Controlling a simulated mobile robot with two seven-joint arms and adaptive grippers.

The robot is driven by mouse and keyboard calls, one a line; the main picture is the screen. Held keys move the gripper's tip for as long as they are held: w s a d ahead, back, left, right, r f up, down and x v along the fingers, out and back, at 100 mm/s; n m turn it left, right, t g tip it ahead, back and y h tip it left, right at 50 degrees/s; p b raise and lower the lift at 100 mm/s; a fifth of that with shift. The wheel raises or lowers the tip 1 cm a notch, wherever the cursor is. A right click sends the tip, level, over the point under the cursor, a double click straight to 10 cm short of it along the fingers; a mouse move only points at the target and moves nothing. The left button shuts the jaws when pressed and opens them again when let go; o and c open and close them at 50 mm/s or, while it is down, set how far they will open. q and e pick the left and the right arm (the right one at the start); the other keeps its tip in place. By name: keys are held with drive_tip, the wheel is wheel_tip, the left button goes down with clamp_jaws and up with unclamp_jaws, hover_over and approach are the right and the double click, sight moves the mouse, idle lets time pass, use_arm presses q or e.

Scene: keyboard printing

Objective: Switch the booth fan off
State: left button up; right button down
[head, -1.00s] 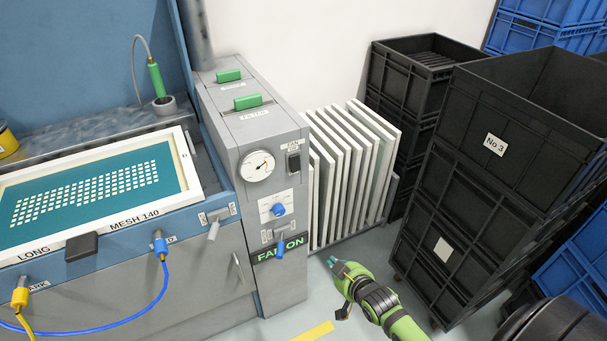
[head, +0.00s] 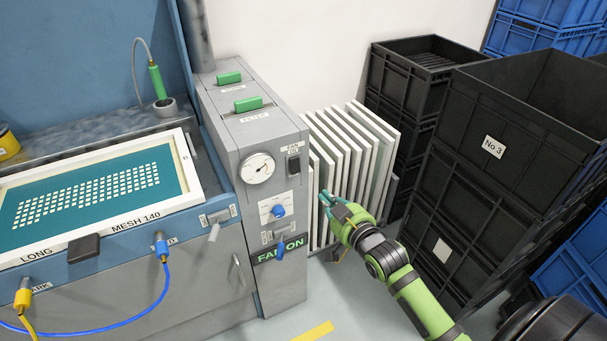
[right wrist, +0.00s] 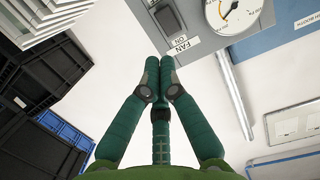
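The booth's grey control box (head: 225,125) stands at the centre of the head view. A black rocker switch (head: 294,164) is on its front under a small FAN label, right of a round gauge (head: 257,168). A green FAN ON panel (head: 279,250) is lit lower down. My right gripper (head: 328,199) is right of and below the rocker, apart from the box, in front of the white screens. In the right wrist view its fingertips (right wrist: 160,62) are together and empty, with the rocker (right wrist: 168,19) beyond them. My left gripper is not in view.
A blue knob (head: 278,210) and a blue-handled lever (head: 281,247) sit below the rocker. White screens (head: 350,150) stand right of the box. Black crates (head: 480,190) are stacked farther right. Bare floor lies below the gripper.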

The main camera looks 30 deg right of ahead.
sight(299, 171)
drive_tip(key=w, duration=0.4)
drive_tip(key=w+f, duration=0.1)
drive_tip(key=w, duration=0.3)
drive_tip(key=w+f+p, duration=0.1)
drive_tip(key=w, duration=0.3)
drive_tip(key=shift+w+f, duration=0.1)
drive_tip(key=shift+w, duration=0.2)
drive_tip(key=shift+w+f, duration=0.1)
drive_tip(key=shift+w+f+b, duration=0.2)
drive_tip(key=shift+w+b, duration=0.05)
drive_tip(key=shift+b, duration=0.2)
drive_tip(key=shift+s+r, duration=0.1)
drive_tip(key=shift+r, duration=0.1)
drive_tip(key=shift+f, duration=0.1)
